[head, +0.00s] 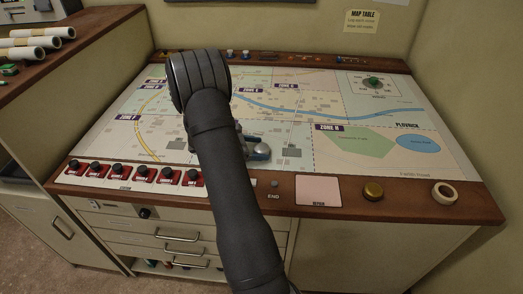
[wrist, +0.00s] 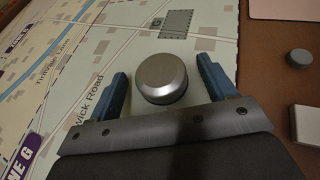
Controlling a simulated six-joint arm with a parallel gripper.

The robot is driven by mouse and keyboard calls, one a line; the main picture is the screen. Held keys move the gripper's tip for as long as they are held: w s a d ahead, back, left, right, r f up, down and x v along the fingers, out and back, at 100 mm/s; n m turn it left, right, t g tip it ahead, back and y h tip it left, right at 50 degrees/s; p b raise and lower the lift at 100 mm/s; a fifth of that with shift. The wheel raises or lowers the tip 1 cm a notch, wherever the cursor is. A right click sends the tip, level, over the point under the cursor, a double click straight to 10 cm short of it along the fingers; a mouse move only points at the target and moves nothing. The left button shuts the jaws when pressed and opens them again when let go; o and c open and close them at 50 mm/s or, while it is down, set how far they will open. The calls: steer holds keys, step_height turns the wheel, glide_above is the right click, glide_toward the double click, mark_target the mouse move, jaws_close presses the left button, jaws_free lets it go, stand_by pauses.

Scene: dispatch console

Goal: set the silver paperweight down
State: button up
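The silver paperweight (wrist: 161,79) is a round, flat-topped metal piece. In the wrist view it sits over the printed map, apparently resting on it, near the words "Wick Road". My gripper (wrist: 162,66) is open, with one blue finger on each side of the paperweight. A gap shows between the paperweight and each finger, so neither seems to touch it. In the head view my gripper (head: 259,150) is low over the map (head: 350,105), near its front middle.
Red switch panels (head: 144,173) line the front left edge. A green-topped dial (head: 373,81) is at the back right.

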steer(key=shift+r, duration=0.1)
steer(key=c, duration=1.5)
